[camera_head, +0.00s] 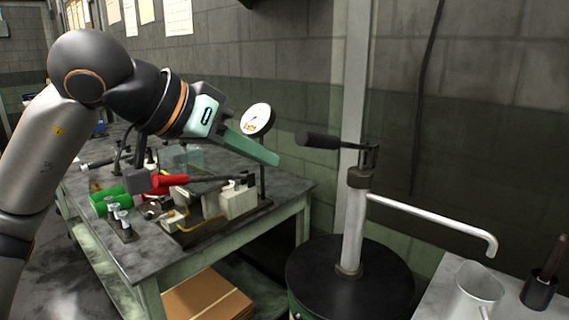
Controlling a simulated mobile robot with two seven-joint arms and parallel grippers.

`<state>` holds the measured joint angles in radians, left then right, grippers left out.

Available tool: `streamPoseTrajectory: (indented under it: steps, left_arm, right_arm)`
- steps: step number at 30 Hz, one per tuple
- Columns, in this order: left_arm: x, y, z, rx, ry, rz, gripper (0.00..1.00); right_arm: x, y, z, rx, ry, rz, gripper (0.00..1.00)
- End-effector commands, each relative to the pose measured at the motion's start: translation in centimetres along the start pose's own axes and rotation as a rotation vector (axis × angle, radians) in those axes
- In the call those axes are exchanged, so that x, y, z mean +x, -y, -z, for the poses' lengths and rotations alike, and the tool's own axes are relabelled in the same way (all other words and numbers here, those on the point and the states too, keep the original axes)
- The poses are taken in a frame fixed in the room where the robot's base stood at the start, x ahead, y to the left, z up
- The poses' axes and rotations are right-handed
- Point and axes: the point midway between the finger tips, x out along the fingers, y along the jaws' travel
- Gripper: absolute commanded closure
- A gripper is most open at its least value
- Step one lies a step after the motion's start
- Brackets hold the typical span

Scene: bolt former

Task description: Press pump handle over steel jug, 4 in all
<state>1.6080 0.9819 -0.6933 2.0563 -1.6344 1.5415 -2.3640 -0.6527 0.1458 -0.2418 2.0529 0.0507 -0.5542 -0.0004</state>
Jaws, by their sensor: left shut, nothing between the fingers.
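The hand pump (353,225) stands upright on a black drum lid. Its handle (320,140) has a dark grip that points left from the pump head, roughly level. The spout (440,220) reaches right and bends down at its end, above and beside the steel jug (476,292). The jug stands on a grey surface at the lower right and is cut by the bottom edge. My left gripper (276,159) is shut and empty, just left of the pump handle's grip and apart from it in the picture. My right gripper is not in view.
A workbench (290,205) on the left carries a red-handled tool, green cylinders and metal fixtures. A round dial gauge (257,120) shows behind my left gripper. The black drum lid (385,285) is otherwise bare. A dark cup (540,288) stands right of the jug.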

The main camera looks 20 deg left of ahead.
Motion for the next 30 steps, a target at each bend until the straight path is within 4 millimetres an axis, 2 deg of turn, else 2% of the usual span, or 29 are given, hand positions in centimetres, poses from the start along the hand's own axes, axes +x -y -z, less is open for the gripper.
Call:
streamPoseTrajectory:
  steps: [3, 9, 30]
  left_arm:
    - [-1.9, 0.0, 0.1, 0.000, -0.005, 0.002, 1.00]
    - [-3.3, 0.0, 0.0, 0.000, -0.005, 0.000, 1.00]
    - [-3.6, 0.1, 0.4, -0.004, -0.003, 0.003, 1.00]
  right_arm:
    - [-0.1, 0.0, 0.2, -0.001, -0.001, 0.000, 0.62]
    - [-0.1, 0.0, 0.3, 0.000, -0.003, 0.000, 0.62]
    - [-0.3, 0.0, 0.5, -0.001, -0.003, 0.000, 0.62]
